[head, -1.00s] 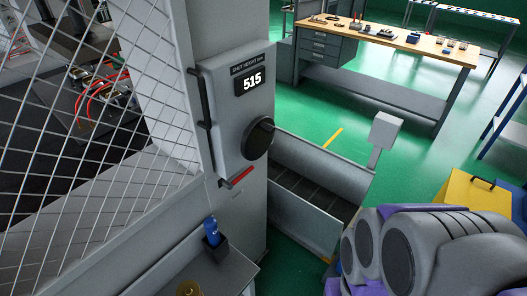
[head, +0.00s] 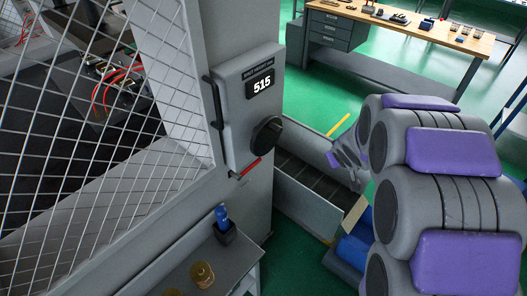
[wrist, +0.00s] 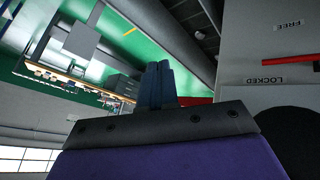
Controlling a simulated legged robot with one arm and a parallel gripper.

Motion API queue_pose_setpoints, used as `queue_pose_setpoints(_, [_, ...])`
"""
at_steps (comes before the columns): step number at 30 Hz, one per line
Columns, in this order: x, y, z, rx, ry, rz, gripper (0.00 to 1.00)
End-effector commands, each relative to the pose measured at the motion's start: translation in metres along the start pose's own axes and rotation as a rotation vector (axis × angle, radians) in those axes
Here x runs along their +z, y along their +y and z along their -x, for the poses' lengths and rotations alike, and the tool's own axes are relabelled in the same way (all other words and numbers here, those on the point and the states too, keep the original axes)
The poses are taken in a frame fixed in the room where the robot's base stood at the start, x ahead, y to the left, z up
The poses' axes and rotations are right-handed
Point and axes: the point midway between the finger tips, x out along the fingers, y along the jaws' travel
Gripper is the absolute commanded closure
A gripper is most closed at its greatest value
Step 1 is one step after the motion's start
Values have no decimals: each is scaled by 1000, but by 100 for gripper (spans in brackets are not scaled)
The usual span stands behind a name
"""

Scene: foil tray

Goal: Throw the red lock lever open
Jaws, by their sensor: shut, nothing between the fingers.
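The red lock lever (head: 250,167) is at the lower edge of the grey control box (head: 247,110), below the black knob (head: 267,135). In the wrist view, the words FREE and LOCKED show on the panel, with a red strip at the right edge. More red shows just right of my fingers, partly hidden behind the gripper body; I cannot tell which red part is the handle. My gripper (wrist: 157,72) is shut and empty, its dark fingers together. In the head view, the arm's end is right of the lever and apart from it.
A wire mesh guard (head: 80,150) stands left of the box. A shelf (head: 215,262) with a blue bottle (head: 222,215) juts out below. A grey chute (head: 305,185) lies right of the box. A workbench (head: 400,28) stands behind on the green floor.

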Motion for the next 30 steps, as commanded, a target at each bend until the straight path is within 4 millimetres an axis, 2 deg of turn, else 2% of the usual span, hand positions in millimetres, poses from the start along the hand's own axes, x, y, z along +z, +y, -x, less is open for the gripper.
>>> queue_pose_setpoints(3, [-32,-18,-30,-91,110,67,100])
queue_pose_setpoints(9, [-69,-76,-68,-309,302,153,100])
queue_pose_setpoints(15, [-76,-135,-79,-532,429,185,100])
queue_pose_setpoints(18, [-76,-154,-79,-605,466,188,100])
queue_pose_setpoints(22, [-76,-165,-77,-654,492,188,100])
queue_pose_setpoints(30, [-75,-167,-77,-660,495,190,100])
